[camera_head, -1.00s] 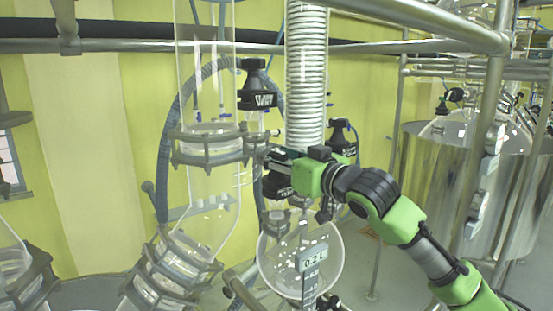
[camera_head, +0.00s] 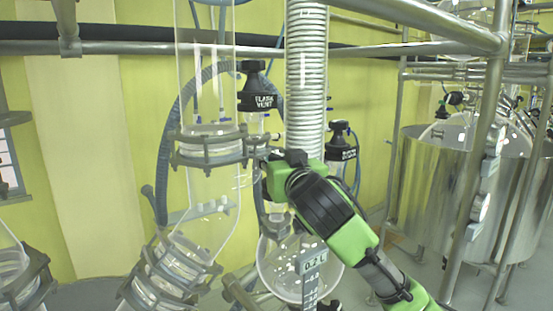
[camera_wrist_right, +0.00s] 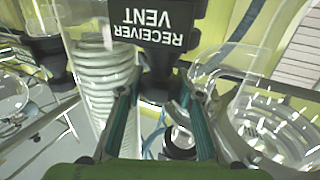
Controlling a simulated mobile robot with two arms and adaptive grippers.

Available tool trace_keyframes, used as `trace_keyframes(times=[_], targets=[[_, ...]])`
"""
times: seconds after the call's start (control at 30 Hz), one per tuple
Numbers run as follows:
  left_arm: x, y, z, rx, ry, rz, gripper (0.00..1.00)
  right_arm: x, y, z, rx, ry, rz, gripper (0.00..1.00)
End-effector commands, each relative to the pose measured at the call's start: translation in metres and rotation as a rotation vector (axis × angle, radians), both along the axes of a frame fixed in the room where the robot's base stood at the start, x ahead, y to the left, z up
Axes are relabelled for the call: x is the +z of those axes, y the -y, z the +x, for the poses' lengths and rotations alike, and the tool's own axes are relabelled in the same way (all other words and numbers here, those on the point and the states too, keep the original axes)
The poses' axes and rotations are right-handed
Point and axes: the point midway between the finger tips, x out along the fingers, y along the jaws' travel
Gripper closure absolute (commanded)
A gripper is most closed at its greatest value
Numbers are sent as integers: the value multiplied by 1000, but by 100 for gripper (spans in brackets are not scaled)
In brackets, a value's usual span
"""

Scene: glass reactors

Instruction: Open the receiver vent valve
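The receiver vent valve (camera_wrist_right: 155,30) is black with a white RECEIVER VENT label, which reads upside down in the right wrist view. My right gripper (camera_wrist_right: 160,98) has its two fingers apart, one on each side of the valve's narrower lower part. I see no clear grip on it. In the head view my right gripper (camera_head: 268,160) is beside the coiled glass column, and my wrist largely hides the receiver vent valve there. Below is the round glass receiver flask (camera_head: 275,265) with a 0.2 L tag. My left gripper is not in view.
A black flask vent valve (camera_head: 257,92) stands up and left of my right gripper. Another black labelled valve (camera_head: 341,142) is to the right. The coiled column (camera_head: 306,80), clamped glass vessel (camera_head: 207,200) and steel frame bars (camera_head: 488,130) crowd the space.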

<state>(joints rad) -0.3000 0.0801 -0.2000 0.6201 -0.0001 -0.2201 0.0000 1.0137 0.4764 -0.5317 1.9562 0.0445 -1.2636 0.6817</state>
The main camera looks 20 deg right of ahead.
Motion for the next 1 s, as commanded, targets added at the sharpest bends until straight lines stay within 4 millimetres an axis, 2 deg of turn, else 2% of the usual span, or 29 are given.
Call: trace_keyframes(times=[0.13, 0.33, 1.0], targets=[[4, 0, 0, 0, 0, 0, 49, 0, 2, 1, 43, -4, -2, 86], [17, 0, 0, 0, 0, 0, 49, 1, 3, 0, 220, -4, -1, 86], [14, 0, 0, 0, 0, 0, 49, -1, 1, 1, 615, -3, -3, 86]])
